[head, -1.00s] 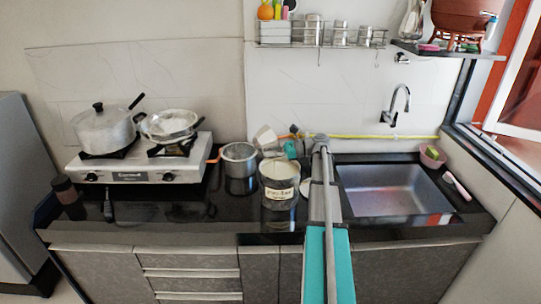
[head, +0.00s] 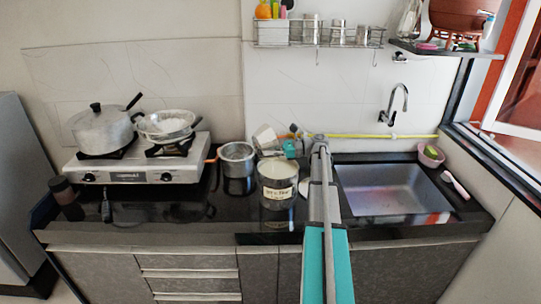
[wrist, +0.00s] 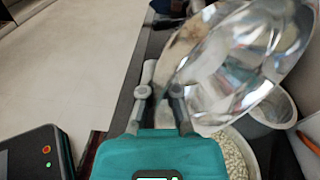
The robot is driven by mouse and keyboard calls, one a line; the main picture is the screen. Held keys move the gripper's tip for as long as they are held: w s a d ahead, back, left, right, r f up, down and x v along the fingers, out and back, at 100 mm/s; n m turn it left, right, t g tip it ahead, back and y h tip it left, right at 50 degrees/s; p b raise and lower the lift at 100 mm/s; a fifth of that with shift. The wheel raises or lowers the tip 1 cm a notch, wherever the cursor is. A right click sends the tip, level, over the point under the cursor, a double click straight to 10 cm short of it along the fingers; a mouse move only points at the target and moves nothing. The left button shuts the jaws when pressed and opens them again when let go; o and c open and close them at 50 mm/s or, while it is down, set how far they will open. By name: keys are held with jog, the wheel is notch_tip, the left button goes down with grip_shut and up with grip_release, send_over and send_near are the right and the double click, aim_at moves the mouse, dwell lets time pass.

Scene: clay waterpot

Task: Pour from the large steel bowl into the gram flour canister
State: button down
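The gram flour canister (head: 277,193) stands upright on the black counter, a label on its front. In the wrist view its mouth shows pale, grainy contents (wrist: 238,150). The large steel bowl (wrist: 240,85) is steeply tilted and partly overlaps the canister and a pot in that view. In the head view the bowl (head: 264,137) looks small, above and behind the canister. My gripper (wrist: 165,95) has its fingers at the bowl's near edge and appears to hold it off the counter; the exact contact is hard to see. No falling stream is visible.
A steel pot (head: 238,163) stands just left of the canister. The stove (head: 140,165) at the left bears a lidded pot (head: 100,130) and a steel pan (head: 168,125). The sink (head: 390,188) is to the right. A wire rack (head: 320,38) hangs above.

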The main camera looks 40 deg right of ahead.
aim_at(270, 146)
jog(key=shift+s+d+r+m+t+y+b, duration=0.1)
jog(key=shift+d+r+m+t+y+b, duration=0.1)
jog(key=shift+d+t+y+b, duration=0.3)
jog(key=shift+d+r+m+t+y+b, duration=0.1)
jog(key=shift+d+r+m+y+b, duration=0.1)
jog(key=shift+y+b, duration=0.45)
dwell(1.0)
jog(key=shift+h, duration=0.25)
jog(key=r+p, duration=0.1)
jog(key=p, duration=0.1)
jog(key=a+r+g+h+p, duration=0.1)
jog(key=p, duration=0.1)
jog(key=shift+r+n+p, duration=0.25)
jog(key=shift+n+p, duration=0.15)
jog(key=shift+a+p, duration=0.1)
jog(key=shift+p, duration=0.2)
dwell(0.6)
jog(key=shift+a+f+n+g+h+p, duration=0.15)
jog(key=shift+a+n+g+h+p, duration=0.2)
jog(key=shift+h+p, duration=0.3)
jog(key=shift+w+a+f+h+p, duration=0.2)
jog(key=shift+a+f+h+p, duration=0.1)
jog(key=shift+f+h+p, duration=0.15)
jog(key=shift+g, duration=0.25)
